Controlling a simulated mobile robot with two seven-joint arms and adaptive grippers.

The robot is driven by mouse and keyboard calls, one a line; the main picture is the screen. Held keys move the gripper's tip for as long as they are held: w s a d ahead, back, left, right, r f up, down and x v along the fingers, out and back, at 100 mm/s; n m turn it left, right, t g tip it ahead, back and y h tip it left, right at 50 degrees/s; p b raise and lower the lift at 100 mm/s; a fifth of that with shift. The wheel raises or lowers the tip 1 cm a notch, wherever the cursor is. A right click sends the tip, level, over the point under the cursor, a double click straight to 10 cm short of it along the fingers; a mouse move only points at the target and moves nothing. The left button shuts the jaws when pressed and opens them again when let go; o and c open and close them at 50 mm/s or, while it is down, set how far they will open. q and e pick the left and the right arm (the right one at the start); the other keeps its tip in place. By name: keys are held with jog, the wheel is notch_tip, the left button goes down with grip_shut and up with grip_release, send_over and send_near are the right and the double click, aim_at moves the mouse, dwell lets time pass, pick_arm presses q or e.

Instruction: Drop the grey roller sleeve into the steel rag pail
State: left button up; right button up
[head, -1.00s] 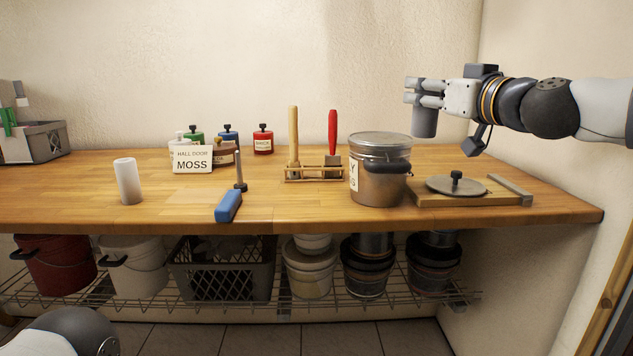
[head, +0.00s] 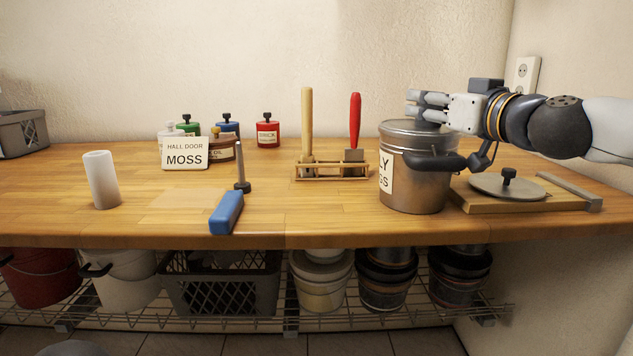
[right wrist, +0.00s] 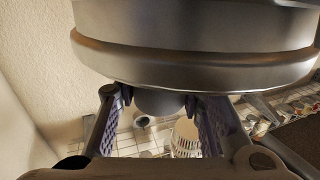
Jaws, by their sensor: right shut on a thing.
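The steel rag pail (head: 415,190), with a partly visible label and a dark handle, stands on the bench at right of centre. My right gripper (head: 425,107) is over its rim, fingers pointing left. My left gripper is not in view.
A lidded board (head: 510,188) lies right of the pail. A wooden rack (head: 330,172) with two upright tools stands to its left. A blue-handled tool (head: 227,212), a MOSS sign (head: 186,154), several small bottles and a white roller sleeve (head: 101,180) are farther left.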

jog(key=shift+r, duration=0.15)
jog(key=o, duration=1.2)
jog(key=shift+o, duration=0.2)
jog(key=v, duration=1.2)
